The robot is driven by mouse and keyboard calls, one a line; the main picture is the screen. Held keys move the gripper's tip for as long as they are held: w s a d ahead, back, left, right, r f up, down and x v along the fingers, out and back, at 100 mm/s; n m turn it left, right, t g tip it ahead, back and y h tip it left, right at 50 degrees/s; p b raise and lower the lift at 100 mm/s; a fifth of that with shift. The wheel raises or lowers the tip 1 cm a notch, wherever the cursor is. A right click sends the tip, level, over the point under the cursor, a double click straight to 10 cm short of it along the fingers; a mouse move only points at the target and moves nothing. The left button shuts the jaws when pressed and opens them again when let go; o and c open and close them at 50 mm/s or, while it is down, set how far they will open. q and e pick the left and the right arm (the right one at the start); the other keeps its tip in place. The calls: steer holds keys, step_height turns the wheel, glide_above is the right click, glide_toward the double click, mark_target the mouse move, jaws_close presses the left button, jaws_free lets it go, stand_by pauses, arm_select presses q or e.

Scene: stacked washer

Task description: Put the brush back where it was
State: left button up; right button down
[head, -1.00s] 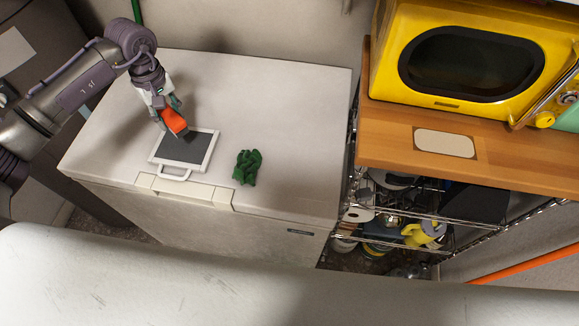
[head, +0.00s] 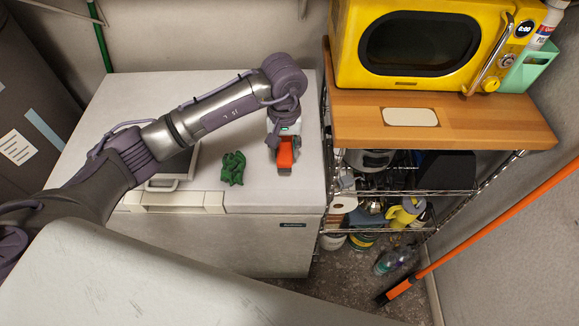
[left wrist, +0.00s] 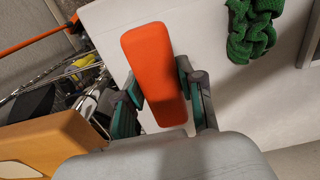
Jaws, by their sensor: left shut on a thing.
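The orange brush (head: 285,157) is held in my left gripper (head: 284,142), over the right part of the white chest top (head: 225,88). The gripper is shut on it. In the left wrist view the orange body of the brush (left wrist: 153,60) sits between the two fingers (left wrist: 159,84); its bristles are hidden. I cannot tell whether the brush touches the chest top. A crumpled green cloth (head: 232,168) lies just left of the brush. My right gripper is not in view.
A white-framed dark panel with a handle (head: 162,186) lies left of the cloth, partly behind my arm. To the right stand a wooden shelf (head: 470,122), a yellow microwave (head: 425,55) and wire racks (head: 400,190) with several items. An orange pole (head: 490,224) leans at the far right.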

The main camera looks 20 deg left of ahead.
arm_select(q)
step_height(320, 180, down, 3)
steer(key=shift+w+r+p, duration=0.1)
steer(key=shift+r+p, duration=0.1)
steer(key=shift+p, duration=0.1)
step_height(320, 180, down, 4)
steer(key=shift+r+p, duration=0.2)
steer(key=shift+p, duration=0.45)
steer(key=shift+f, duration=0.35)
steer(key=shift+f, duration=0.1)
steer(key=shift+f+b, duration=0.15)
steer(key=shift+b, duration=0.15)
steer(key=o, duration=1)
